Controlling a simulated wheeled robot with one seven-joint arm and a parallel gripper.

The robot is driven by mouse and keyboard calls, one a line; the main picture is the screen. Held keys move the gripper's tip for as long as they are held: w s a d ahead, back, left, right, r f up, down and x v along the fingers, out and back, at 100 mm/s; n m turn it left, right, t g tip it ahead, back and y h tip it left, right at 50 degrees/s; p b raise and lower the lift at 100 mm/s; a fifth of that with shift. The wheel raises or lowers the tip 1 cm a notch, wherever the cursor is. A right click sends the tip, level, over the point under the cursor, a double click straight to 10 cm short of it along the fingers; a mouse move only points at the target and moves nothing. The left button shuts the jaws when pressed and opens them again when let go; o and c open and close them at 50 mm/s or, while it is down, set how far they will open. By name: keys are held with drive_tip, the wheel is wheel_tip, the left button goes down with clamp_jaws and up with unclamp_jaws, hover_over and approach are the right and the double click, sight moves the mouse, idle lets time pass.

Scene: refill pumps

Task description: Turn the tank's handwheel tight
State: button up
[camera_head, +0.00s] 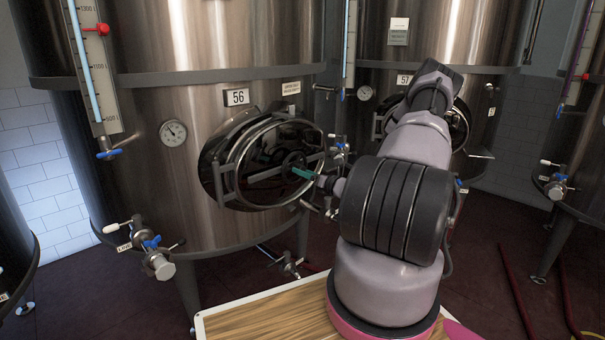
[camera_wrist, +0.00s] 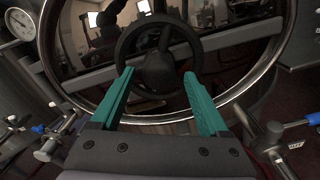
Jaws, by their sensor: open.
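The steel tank (camera_head: 185,110) numbered 56 has an oval manway door (camera_head: 270,150) low on its front. A black handwheel (camera_head: 292,163) sits at the middle of the door, partly hidden by my gripper in the head view. In the wrist view the handwheel (camera_wrist: 159,42) shows its rim and hub at the upper middle. My gripper (camera_wrist: 158,85) has teal fingers spread wide, one on each side of the wheel's lower rim, with nothing held between them. The fingertips are close to the rim; I cannot tell if they touch. My gripper (camera_head: 303,173) points left at the wheel in the head view.
A round gauge (camera_head: 173,133) sits left of the door. Valves (camera_head: 150,245) with pipe handles stick out at the tank's lower left. A wooden-topped surface (camera_head: 265,318) lies below my arm. Tank 57 (camera_head: 440,40) stands behind on the right. Red hoses (camera_head: 520,290) lie on the floor.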

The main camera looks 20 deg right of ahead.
drive_tip(key=shift+w+a, duration=0.25)
drive_tip(key=shift+w, duration=0.45)
clamp_jaws()
idle(1.0)
